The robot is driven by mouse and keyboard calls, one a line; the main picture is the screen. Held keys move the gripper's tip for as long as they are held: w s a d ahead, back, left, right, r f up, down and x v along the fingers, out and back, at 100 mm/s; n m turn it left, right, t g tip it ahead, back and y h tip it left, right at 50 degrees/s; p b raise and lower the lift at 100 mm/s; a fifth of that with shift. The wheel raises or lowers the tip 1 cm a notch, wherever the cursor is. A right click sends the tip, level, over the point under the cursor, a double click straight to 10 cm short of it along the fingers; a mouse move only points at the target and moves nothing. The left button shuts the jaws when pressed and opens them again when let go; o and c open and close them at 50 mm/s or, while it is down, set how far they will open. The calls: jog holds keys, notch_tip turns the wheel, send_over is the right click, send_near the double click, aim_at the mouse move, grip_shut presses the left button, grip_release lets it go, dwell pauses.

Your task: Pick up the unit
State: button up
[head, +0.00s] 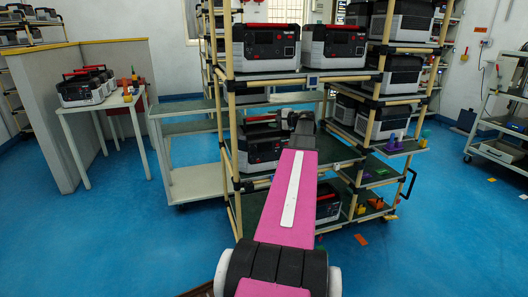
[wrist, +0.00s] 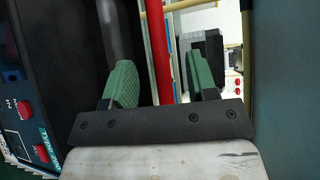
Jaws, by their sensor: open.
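A black and light grey unit (head: 260,150) with a dark front panel sits on the middle shelf of the rack, left of my arm. My arm partly hides it. My gripper (head: 301,122) is beside its upper right, partly lost against the dark shelf. In the wrist view, my gripper (wrist: 163,82) is open, with a green pad on each finger. A unit's dark front (wrist: 30,125) with red buttons fills the left side of that view.
Two units, one on the left (head: 266,47) and one on the right (head: 333,46), stand on the shelf above. More units fill the right rack bay. The pole-framed rack has uprights (head: 229,120) close around my arm. A white table (head: 90,107) with units stands left. Blue floor is open at left.

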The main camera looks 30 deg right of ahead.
aim_at(264, 118)
jog(key=x, duration=0.5)
jog(key=shift+w+d+f, duration=0.15)
jog(key=shift+d+f, duration=0.05)
jog(key=shift+d, duration=0.1)
grip_shut()
dwell(1.0)
jog(key=shift+r, duration=0.1)
